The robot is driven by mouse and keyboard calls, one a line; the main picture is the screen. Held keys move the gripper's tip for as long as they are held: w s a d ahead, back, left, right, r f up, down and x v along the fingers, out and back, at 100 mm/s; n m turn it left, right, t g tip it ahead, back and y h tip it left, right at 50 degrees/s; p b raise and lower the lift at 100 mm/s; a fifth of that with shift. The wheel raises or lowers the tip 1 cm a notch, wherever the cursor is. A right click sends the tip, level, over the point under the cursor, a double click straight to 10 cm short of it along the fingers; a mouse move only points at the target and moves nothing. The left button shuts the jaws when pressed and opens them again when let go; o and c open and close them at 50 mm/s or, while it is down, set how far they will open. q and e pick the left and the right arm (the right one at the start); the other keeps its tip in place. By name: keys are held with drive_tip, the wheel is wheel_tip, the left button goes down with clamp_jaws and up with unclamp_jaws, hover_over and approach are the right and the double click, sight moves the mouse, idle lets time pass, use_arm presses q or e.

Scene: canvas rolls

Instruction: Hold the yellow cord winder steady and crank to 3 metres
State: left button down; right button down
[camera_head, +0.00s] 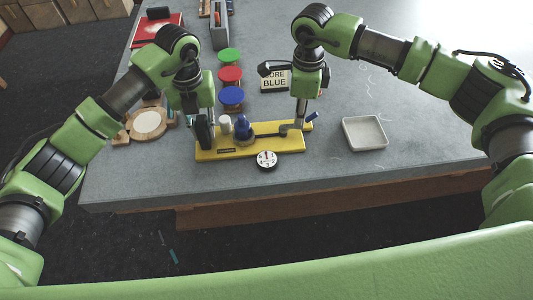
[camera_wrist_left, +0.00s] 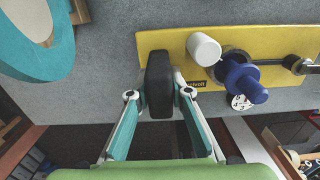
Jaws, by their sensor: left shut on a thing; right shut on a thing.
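The yellow cord winder (camera_head: 281,145) lies near the front edge of the grey table; it also shows in the left wrist view (camera_wrist_left: 285,42). It carries a white cylinder (camera_head: 225,124), a blue spool (camera_head: 243,129) and a dark crank arm (camera_head: 268,133). My left gripper (camera_wrist_left: 160,90) is shut on the upright black grip (camera_wrist_left: 158,72) at the winder's left end. My right gripper (camera_head: 299,122) is shut at the outer end of the crank arm, on its handle, which the fingers largely hide. A round white dial (camera_head: 266,159) with a red mark sits at the front edge.
Green (camera_head: 229,55), red (camera_head: 230,74) and blue (camera_head: 231,96) discs stand behind the winder, beside a "BLUE" sign (camera_head: 275,82). A white tray (camera_head: 364,133) is to the right. A wooden round piece (camera_head: 147,122) lies left. The far right tabletop is clear.

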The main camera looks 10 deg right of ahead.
drive_tip(key=shift+s+a, duration=0.3)
drive_tip(key=shift+s, duration=0.65)
drive_tip(key=shift+s+a, duration=0.65)
drive_tip(key=shift+a, duration=0.1)
drive_tip(key=shift+s+a, duration=0.2)
drive_tip(key=shift+a, duration=0.8)
